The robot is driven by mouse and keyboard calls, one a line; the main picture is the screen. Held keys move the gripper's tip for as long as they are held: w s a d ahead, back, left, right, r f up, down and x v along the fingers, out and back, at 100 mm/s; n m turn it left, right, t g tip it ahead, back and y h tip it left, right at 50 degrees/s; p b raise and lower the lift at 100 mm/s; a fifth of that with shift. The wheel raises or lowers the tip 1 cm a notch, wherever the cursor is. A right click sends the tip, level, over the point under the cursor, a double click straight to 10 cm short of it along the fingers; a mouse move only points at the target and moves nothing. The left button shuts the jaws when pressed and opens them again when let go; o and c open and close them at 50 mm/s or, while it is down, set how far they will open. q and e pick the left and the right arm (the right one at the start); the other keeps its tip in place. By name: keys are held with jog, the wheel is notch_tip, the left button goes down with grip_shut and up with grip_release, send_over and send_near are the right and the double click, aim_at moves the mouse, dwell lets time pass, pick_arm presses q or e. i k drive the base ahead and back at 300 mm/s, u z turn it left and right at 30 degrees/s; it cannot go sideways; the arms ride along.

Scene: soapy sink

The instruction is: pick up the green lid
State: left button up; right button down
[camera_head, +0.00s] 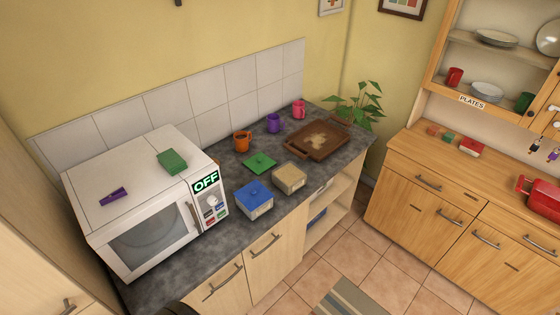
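The green lid (259,163) is a flat square with a small knob on top. It lies on the dark grey countertop (228,177), behind a box with a blue lid (254,197) and to the left of a tan open-looking box (290,178). Nothing touches it from above. Neither of my grippers shows in the head view, so I cannot see whether they are open or shut.
A white microwave (135,210) stands left, with a green block (172,161) and a purple object (114,196) on top. Orange (242,142), purple (273,123) and pink (299,109) mugs stand behind the lid. A brown tray (318,155) lies right. The tiled floor (375,260) is mostly clear.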

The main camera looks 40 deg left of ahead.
aim_at(258, 163)
jog(key=z, duration=0.25)
jog(key=i, duration=1.35)
jog(key=u, duration=0.65)
jog(key=i, duration=0.9)
jog(key=u, duration=0.85)
